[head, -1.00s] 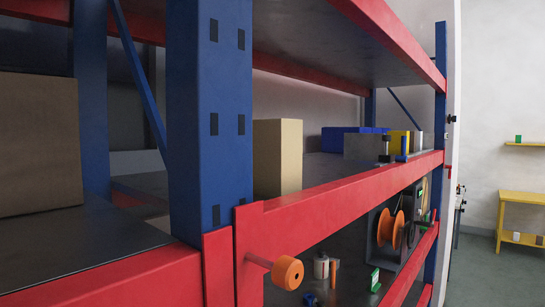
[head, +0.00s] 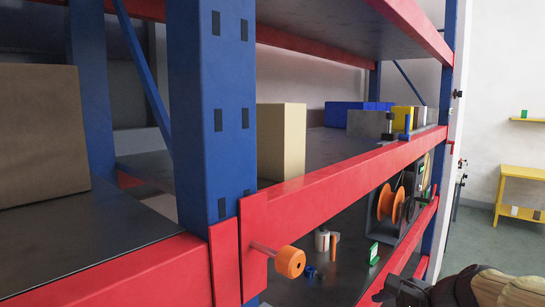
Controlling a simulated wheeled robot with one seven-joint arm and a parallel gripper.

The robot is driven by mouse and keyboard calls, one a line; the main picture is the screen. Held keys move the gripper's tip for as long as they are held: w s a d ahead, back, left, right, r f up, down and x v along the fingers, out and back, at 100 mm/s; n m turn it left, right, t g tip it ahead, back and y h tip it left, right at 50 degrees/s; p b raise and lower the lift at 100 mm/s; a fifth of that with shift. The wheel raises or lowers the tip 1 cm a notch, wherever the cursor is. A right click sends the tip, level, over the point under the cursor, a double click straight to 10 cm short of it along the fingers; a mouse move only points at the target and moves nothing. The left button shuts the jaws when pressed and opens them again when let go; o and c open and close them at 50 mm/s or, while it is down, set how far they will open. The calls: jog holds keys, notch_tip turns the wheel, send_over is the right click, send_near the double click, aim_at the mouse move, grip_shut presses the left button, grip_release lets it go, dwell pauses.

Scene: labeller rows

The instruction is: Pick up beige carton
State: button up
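A beige carton (head: 281,140) stands upright on the middle shelf (head: 325,148) of the blue and red rack. It is just right of the blue upright (head: 214,110), which may hide part of its left side. What looks like my gripper (head: 398,291) is a dark shape at the bottom right edge, cut off by the frame. It is well below and to the right of the carton, apart from it. Its fingers do not show clearly.
A brown box (head: 40,135) stands in the left bay. Grey, blue (head: 350,113) and yellow boxes sit farther along the shelf. An orange-ended peg (head: 290,262) juts from the red front beam (head: 340,170). Spools and small items lie below. Open floor is at right.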

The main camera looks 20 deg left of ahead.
jog(key=w+a+r+m+t+y+p, duration=0.1)
jog(key=a+r+m+y, duration=0.2)
jog(key=r, duration=0.7)
jog(key=w+a+r+m+t+y+p, duration=0.1)
jog(key=w+a+r+m+y, duration=0.15)
jog(key=r, duration=0.75)
jog(key=m+y, duration=0.2)
jog(key=y, duration=0.2)
send_near(295, 144)
jog(key=v, duration=0.3)
jog(key=shift+w+d+f+p, duration=0.1)
jog(key=shift+p, duration=0.2)
jog(key=shift+n, duration=0.25)
jog(key=p+x, duration=0.5)
jog(key=x, duration=0.7)
